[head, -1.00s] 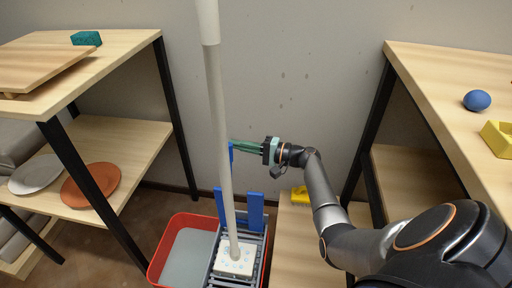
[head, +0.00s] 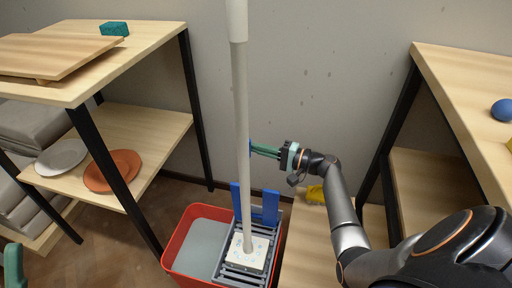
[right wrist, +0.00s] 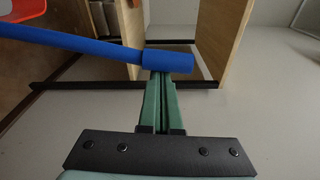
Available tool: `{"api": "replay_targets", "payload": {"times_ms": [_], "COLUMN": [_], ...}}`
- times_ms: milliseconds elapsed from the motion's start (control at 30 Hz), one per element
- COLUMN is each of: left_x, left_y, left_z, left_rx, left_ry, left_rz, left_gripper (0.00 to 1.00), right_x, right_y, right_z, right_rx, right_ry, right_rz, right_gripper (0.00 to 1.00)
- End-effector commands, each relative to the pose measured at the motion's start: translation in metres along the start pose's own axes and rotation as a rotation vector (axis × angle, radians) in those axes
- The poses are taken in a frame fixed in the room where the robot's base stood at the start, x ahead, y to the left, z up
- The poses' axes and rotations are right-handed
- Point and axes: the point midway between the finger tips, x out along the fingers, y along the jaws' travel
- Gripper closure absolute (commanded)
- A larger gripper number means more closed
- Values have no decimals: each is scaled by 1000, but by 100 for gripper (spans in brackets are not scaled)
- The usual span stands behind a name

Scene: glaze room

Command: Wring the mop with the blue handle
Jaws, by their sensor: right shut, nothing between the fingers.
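The mop's pale grey pole (head: 241,120) stands nearly upright, its white patterned head (head: 247,253) on the grey slatted wringer (head: 228,270) over a red bucket (head: 176,253). The blue handle belongs to the wringer, not the mop; its grip shows in the right wrist view (right wrist: 168,61) and is mostly hidden behind the pole in the head view. My right gripper (head: 256,149) is shut and empty, its green fingertips at the blue grip; I cannot tell whether they touch. A green part of my left gripper (head: 13,265) shows at the lower left edge; its jaw state is unclear.
A wooden shelf at left holds a teal sponge (head: 114,28), a board (head: 60,52) and two plates (head: 112,170). A wooden table (head: 480,85) at right bears a blue ball (head: 503,110).

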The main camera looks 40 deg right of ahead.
Motion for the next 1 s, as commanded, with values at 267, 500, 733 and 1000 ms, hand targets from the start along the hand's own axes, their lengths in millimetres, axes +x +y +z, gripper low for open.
{"api": "replay_targets", "payload": {"times_ms": [267,500,733,1000], "left_x": [1,2,4,-2], "left_y": [-1,-1,-2,0], "left_z": [0,-1,-4,2], "left_rx": [0,2,6,3], "left_ry": [-1,-2,0,1], "left_rz": [-4,-4,-2,-4], "left_gripper": [50,50,50,50], "right_x": [0,-1,-5,-12], "right_y": [0,-2,-4,0], "right_z": [3,11,35,82], "right_rx": [-10,-39,-133,-322], "right_ry": [-1,-1,-2,-1], "right_rz": [-1,-6,-19,-46], "right_gripper": [100,100,100,100]}}
